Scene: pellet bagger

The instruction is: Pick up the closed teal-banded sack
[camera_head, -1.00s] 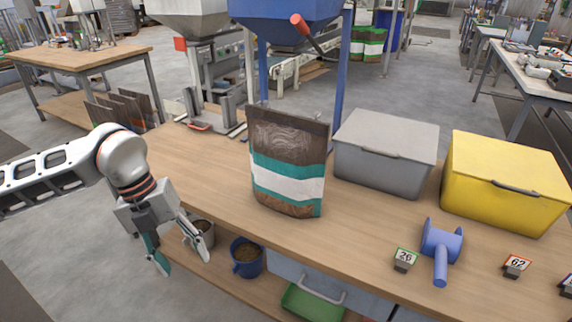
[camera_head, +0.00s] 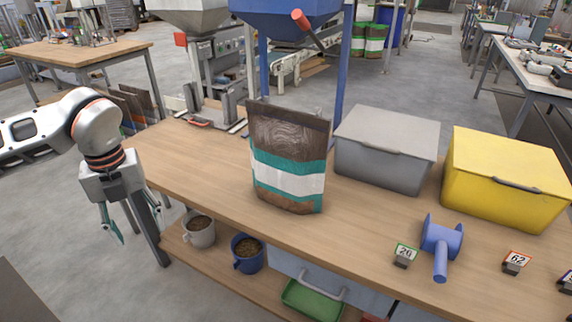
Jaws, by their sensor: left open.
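The teal-banded sack (camera_head: 287,178) stands upright on the wooden workbench (camera_head: 215,172). It is brown with a white band between two teal bands, and its top edge looks flat and closed. My left gripper (camera_head: 132,222) is open and empty. It hangs pointing down off the bench's left end, well to the left of the sack and lower than the bench top. My right gripper is not in view.
A grey lidded bin (camera_head: 384,150) stands close right of the sack, with a yellow bin (camera_head: 503,182) beyond it. A white mug (camera_head: 200,232) and blue mug (camera_head: 246,256) stand on the lower shelf.

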